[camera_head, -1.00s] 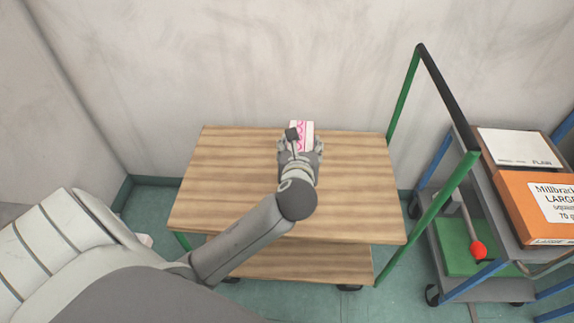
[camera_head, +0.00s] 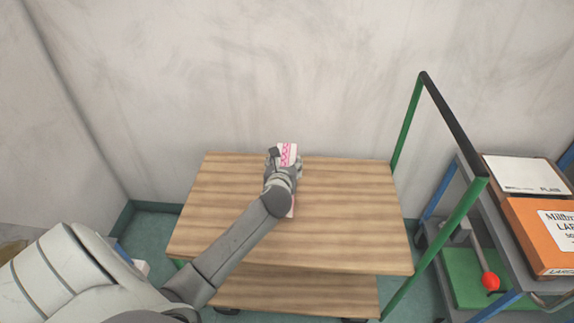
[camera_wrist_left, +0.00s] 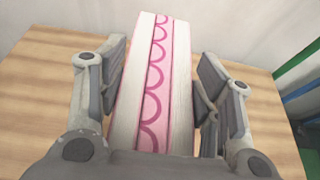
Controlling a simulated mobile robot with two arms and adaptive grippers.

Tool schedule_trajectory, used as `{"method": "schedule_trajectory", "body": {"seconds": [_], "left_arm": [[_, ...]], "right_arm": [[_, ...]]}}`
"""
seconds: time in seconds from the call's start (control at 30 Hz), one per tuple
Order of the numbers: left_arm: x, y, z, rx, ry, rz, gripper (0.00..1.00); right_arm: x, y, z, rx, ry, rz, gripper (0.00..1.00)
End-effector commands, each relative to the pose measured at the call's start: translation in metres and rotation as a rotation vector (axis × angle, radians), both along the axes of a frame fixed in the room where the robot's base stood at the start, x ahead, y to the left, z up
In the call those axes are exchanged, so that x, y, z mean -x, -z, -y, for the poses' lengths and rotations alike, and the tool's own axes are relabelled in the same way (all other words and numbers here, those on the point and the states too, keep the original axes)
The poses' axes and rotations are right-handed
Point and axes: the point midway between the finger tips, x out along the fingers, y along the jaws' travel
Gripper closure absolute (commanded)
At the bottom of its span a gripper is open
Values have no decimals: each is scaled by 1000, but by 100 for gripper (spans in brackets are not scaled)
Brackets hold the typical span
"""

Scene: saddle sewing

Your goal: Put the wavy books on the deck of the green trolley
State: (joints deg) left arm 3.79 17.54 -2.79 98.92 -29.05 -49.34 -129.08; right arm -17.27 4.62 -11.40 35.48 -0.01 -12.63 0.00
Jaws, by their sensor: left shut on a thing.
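A wavy book (camera_head: 288,153), white with a pink wavy pattern on its spine, is at the back middle of the green trolley's wooden deck (camera_head: 340,215). It also shows in the left wrist view (camera_wrist_left: 153,85), standing upright between the fingers. My left gripper (camera_head: 283,164) is shut on the book from its near side. The gripper hides most of the book in the head view, and whether its bottom touches the deck cannot be told. My right gripper is not in view.
The trolley's green and black handle (camera_head: 448,125) rises at the deck's right end. Beyond it stands a blue-framed cart (camera_head: 500,215) with an orange box (camera_head: 540,235) and a white-topped box (camera_head: 525,172). A wall is close behind the deck. The deck around the book is clear.

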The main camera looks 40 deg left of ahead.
Motion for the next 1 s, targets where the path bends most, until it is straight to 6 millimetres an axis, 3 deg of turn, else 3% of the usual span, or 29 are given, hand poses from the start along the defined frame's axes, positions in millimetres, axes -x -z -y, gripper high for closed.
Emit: {"method": "schedule_trajectory", "body": {"seconds": [0.07, 0.37, 0.77, 0.8, 0.93, 1.0], "left_arm": [[-3, -1, -3, -4, 0, 11, 100], [-6, 33, -7, -2, 1, 8, 100], [-6, 36, -8, -5, 2, 8, 100], [-4, 41, -7, -1, 0, 0, 36], [-4, 41, -7, 0, 0, -1, 19], [-4, 41, -7, 0, 0, -1, 19]], "right_arm": [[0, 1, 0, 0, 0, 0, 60], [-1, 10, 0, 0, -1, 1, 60], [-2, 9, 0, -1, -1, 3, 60], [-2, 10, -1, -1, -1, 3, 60], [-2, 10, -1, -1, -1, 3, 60], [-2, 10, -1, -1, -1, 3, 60]]}}
